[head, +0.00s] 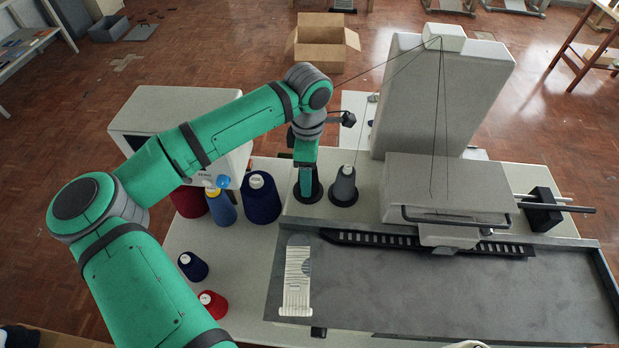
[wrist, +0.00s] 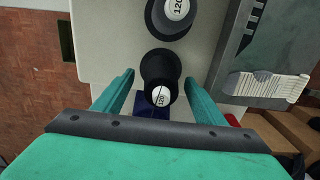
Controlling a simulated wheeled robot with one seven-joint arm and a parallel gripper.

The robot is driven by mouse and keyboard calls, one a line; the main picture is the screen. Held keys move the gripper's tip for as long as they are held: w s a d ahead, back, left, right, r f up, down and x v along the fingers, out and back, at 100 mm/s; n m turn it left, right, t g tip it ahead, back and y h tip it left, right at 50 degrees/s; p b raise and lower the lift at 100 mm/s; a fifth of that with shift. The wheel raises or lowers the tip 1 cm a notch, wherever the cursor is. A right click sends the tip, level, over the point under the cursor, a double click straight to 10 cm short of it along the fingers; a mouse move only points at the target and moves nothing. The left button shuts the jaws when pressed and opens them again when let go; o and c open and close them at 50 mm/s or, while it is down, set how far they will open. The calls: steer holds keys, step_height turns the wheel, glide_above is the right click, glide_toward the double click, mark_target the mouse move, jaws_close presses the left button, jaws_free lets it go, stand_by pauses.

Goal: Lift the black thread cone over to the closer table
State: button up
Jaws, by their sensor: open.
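The black thread cone (wrist: 160,72) stands between the two fingers of my gripper (wrist: 159,82) in the wrist view, with its pale labelled top showing. In the head view my gripper (head: 306,182) points down over it and hides most of it; only a dark round base (head: 316,192) shows. The fingers are open, with visible gaps on both sides of the cone. A pale table (head: 190,255) at the left, on the near side, holds several other cones.
A grey cone (head: 344,184) stands close to the right of my gripper, with thread rising from it. A large navy cone (head: 262,200) and a blue-yellow cone (head: 222,207) stand to the left. Small navy (head: 193,266) and red (head: 213,304) cones stand nearer. The machine (head: 445,185) is at right.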

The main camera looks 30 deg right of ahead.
steer(key=shift+s+f, duration=0.15)
steer(key=shift+f, duration=0.7)
steer(key=c, duration=1)
steer(key=shift+w, duration=0.2)
steer(key=shift+c, duration=1)
steer(key=shift+s+d+r, duration=0.1)
steer(key=shift+d+r, duration=0.05)
step_height(320, 180, up, 11)
steer(key=shift+s+f, duration=0.1)
steer(key=shift+f, duration=0.05)
